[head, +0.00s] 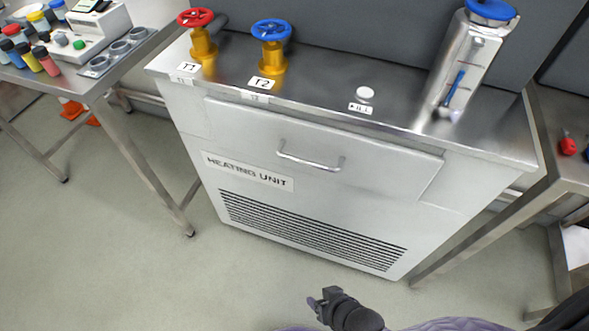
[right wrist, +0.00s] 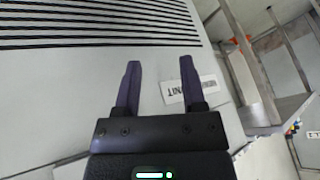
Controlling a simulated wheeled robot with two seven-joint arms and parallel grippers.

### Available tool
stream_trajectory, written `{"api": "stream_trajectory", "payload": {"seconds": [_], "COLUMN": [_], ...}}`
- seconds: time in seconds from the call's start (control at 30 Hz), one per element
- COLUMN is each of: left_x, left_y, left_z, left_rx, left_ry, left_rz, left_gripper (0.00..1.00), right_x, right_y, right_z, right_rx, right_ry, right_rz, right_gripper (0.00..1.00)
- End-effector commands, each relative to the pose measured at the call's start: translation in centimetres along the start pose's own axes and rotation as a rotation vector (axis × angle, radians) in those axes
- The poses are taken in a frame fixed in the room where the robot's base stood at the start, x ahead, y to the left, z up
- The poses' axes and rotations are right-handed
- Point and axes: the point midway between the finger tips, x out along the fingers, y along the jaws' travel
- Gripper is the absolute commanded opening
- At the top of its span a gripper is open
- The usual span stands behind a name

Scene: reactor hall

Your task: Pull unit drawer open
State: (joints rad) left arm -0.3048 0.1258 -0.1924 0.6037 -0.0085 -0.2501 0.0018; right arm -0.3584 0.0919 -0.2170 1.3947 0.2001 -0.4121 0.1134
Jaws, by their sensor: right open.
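The heating unit (head: 330,225) is a white cabinet with a steel top and a slatted vent low on its front. Its drawer front (head: 380,165) sits at the top of the cabinet face and looks closed. A silver bar handle (head: 310,161) is fixed to it. My right gripper (head: 324,300) is at the bottom of the head view, in front of and below the cabinet, apart from the handle. In the right wrist view the gripper (right wrist: 160,75) is open and empty, with the vent and the "HEATING UNIT" label (right wrist: 189,88) beyond it. My left gripper is not in view.
On top stand a red valve T1 (head: 200,35), a blue valve T2 (head: 271,45), a white button (head: 365,93) and a steel canister (head: 468,70). A steel table (head: 95,85) stands at left and another (head: 565,180) at right. The floor in front is clear.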

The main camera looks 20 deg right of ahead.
Motion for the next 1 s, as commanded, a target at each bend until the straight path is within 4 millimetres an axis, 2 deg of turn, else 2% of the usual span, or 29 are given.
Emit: {"api": "stream_trajectory", "payload": {"seconds": [0.1, 0.23, 0.43, 0.5, 0.6, 0.7, 0.87, 1.0], "left_x": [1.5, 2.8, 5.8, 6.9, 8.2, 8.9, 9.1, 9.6], "left_y": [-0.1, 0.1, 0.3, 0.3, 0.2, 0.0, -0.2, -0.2], "left_z": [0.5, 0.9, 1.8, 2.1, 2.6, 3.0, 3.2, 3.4], "left_rx": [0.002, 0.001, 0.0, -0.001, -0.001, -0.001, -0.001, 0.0], "left_ry": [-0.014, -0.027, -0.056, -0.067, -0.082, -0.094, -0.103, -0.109], "left_rz": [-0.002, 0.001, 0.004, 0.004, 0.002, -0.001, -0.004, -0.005], "left_gripper": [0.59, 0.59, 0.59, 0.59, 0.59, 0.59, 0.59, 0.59], "right_x": [1.1, 1.3, -0.2, -1.4, -3.2, -4.6, -5.0, -4.0], "right_y": [-1.5, -3.1, -4.7, -4.5, -3.6, -2.6, -1.9, -1.3], "right_z": [-2.9, -6.9, -14.4, -16.7, -19.0, -20.1, -22.2, -25.5], "right_rx": [0.1, 0.247, 0.6, 0.747, 0.947, 1.1, 1.157, 1.155], "right_ry": [0.143, 0.332, 0.721, 0.862, 1.039, 1.164, 1.215, 1.212], "right_rz": [-0.071, -0.167, -0.386, -0.47, -0.577, -0.651, -0.678, -0.679], "right_gripper": [0.53, 0.53, 0.53, 0.53, 0.53, 0.53, 0.53, 0.53]}}
